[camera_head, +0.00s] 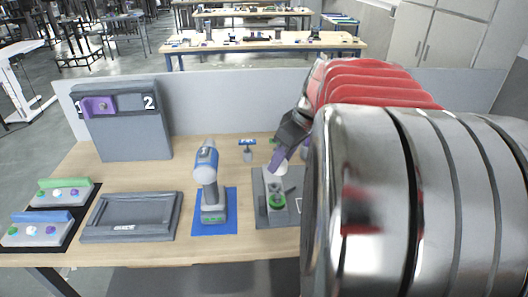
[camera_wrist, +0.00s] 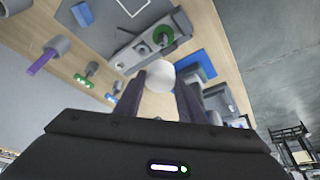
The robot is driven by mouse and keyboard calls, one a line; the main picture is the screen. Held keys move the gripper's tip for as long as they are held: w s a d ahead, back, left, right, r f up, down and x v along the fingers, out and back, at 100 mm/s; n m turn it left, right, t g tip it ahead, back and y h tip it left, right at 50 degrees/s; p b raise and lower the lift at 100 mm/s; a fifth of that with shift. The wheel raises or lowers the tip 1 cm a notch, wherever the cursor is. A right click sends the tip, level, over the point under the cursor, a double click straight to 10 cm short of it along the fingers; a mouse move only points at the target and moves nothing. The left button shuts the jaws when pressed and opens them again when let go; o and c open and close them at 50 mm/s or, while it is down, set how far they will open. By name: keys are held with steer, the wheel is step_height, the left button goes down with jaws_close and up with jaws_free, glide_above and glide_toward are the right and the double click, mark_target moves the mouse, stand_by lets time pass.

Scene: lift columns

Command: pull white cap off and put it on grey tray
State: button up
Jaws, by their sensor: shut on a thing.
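The white cap (camera_wrist: 160,76) is a round white piece between the fingertips of my gripper (camera_wrist: 162,92) in the wrist view. My gripper (camera_head: 281,163) is shut on it. In the head view the white cap (camera_head: 283,169) shows partly beside a purple finger, over the grey fixture (camera_head: 262,212) with a green ring. I cannot tell whether it still touches the fixture. The grey tray (camera_head: 132,236) lies empty and flat on the table at the left front. My arm hides the right part of the fixture area.
A blue and grey drill (camera_head: 208,180) stands upright on a blue mat (camera_head: 228,219) between tray and fixture. A grey numbered panel (camera_head: 130,135) stands behind the tray. Blocks with coloured buttons (camera_head: 64,192) sit at far left. A small blue-topped part (camera_head: 247,146) stands behind.

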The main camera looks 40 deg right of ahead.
steer(key=shift+r, duration=0.5)
stand_by(0.6)
steer(key=shift+r, duration=2.35)
steer(key=shift+f, duration=0.1)
